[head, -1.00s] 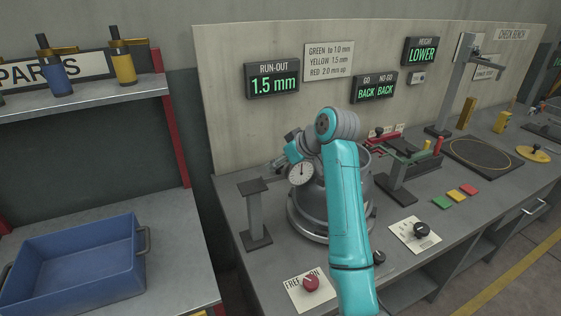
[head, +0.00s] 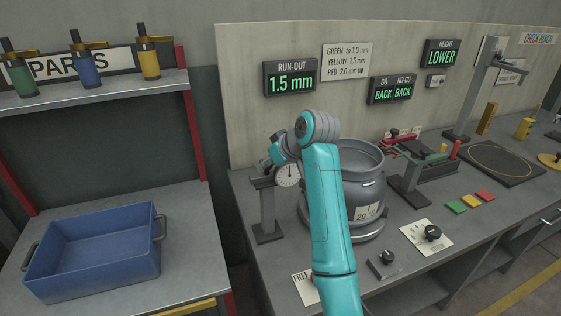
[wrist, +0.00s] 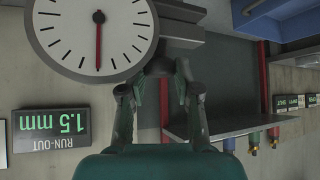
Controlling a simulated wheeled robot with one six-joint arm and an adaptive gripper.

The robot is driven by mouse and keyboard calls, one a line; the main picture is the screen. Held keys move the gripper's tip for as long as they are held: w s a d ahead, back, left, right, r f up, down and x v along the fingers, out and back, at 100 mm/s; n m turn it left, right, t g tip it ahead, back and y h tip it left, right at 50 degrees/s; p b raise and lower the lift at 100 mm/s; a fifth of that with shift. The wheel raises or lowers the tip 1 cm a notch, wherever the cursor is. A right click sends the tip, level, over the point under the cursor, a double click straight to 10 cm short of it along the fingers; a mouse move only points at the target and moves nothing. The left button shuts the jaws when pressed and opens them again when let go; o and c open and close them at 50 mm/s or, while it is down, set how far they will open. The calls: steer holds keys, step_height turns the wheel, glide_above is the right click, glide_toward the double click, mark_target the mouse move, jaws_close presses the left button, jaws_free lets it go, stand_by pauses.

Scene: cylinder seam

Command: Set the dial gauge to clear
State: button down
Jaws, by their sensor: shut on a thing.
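The dial gauge (head: 288,176), a round white face with a dark rim, is at my gripper (head: 268,162), left of the grey cylinder (head: 364,190) and apart from it. In the wrist view the gauge (wrist: 96,32) is large and upside down, with a red needle. My gripper (wrist: 160,95) is shut on the gauge's dark mount. A grey post (head: 268,212) with a flat top stands left of the cylinder. The gauge is close to the post top; whether they touch I cannot tell. My arm hides part of the cylinder.
The run-out display (head: 290,78) reads 1.5 mm. A blue bin (head: 95,285) sits on the left table. A shelf (head: 95,97) above holds several coloured parts.

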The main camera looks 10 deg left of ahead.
steer(key=shift+s+a, duration=0.15)
steer(key=shift+a, duration=0.05)
steer(key=c, duration=0.9)
jaws_free()
steer(key=shift+a, duration=0.1)
steer(key=shift+o, duration=0.2)
steer(key=shift+d+r, duration=0.2)
steer(key=shift+d, duration=0.05)
steer(key=v, duration=1.1)
steer(key=shift+s, duration=0.2)
steer(key=shift+d+r, duration=0.15)
